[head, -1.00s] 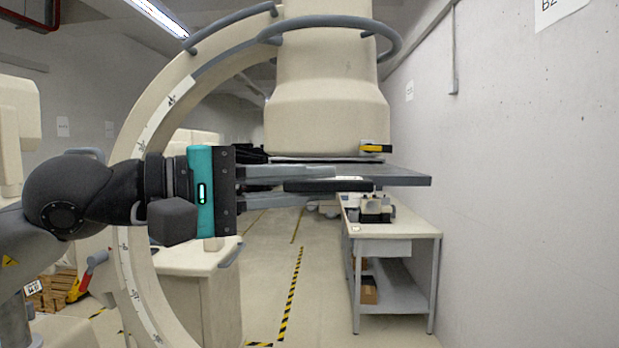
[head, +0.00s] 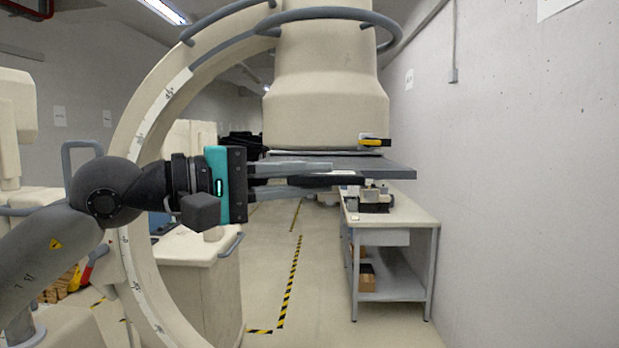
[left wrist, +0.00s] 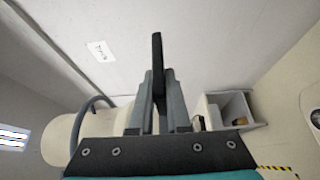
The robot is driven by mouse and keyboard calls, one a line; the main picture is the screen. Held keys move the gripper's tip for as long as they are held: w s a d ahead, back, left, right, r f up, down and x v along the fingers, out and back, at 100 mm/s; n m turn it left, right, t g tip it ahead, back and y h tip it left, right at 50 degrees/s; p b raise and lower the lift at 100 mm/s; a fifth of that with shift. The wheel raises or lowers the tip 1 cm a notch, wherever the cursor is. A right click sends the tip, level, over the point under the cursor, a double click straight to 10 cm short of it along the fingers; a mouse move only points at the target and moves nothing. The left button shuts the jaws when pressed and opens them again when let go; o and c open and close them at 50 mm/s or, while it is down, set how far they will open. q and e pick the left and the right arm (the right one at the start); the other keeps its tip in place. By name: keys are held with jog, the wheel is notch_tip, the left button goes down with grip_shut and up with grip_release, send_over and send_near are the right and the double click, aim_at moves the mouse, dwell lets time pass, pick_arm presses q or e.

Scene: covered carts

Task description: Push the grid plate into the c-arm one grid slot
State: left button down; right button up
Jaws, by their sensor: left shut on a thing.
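The grid plate (head: 395,172) is a flat dark grey sheet, held level just below the cream detector head of the c-arm (head: 325,115). Its near edge sticks out toward me and to the right of the head. My left gripper (head: 325,174) comes in from the left, shut on the plate's near edge or handle. In the left wrist view the plate is a dark edge-on bar (left wrist: 158,75) between the grey fingers (left wrist: 158,105). The plate's far part and the slot are hidden. My right gripper is not in view.
A yellow-and-black latch (head: 374,142) sits low on the detector head. A worktable (head: 410,218) with small items stands behind at the right, near a concrete wall (head: 530,180). A cream cabinet (head: 200,250) stands at the left. Floor between them is open, with striped tape (head: 290,290).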

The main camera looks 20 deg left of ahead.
pick_arm(q)
jog(key=shift+r+b, duration=0.1)
jog(key=shift+b, duration=0.4)
dwell(1.3)
dwell(0.4)
jog(key=shift+w+a, duration=0.1)
jog(key=shift+w, duration=0.3)
jog(key=shift+w+a+p, duration=0.2)
jog(key=shift+w+p, duration=0.1)
jog(key=shift+w, duration=0.4)
jog(key=shift+w+a+p, duration=0.25)
jog(key=shift+w+p, duration=0.05)
jog(key=shift+w, duration=0.45)
jog(key=shift+w+a+p, duration=0.2)
jog(key=shift+w+p, duration=0.1)
jog(key=shift+w, duration=0.4)
jog(key=shift+w+a+p, duration=0.25)
jog(key=shift+w+p, duration=0.05)
jog(key=shift+w, duration=0.65)
jog(key=shift+w+a+p, duration=0.25)
jog(key=shift+w+a, duration=0.05)
jog(key=shift+w, duration=0.65)
jog(key=shift+w+a+p, duration=0.25)
jog(key=shift+w+p, duration=0.05)
jog(key=shift+w, duration=0.65)
jog(key=shift+w+a, duration=0.1)
jog(key=shift+w, duration=0.2)
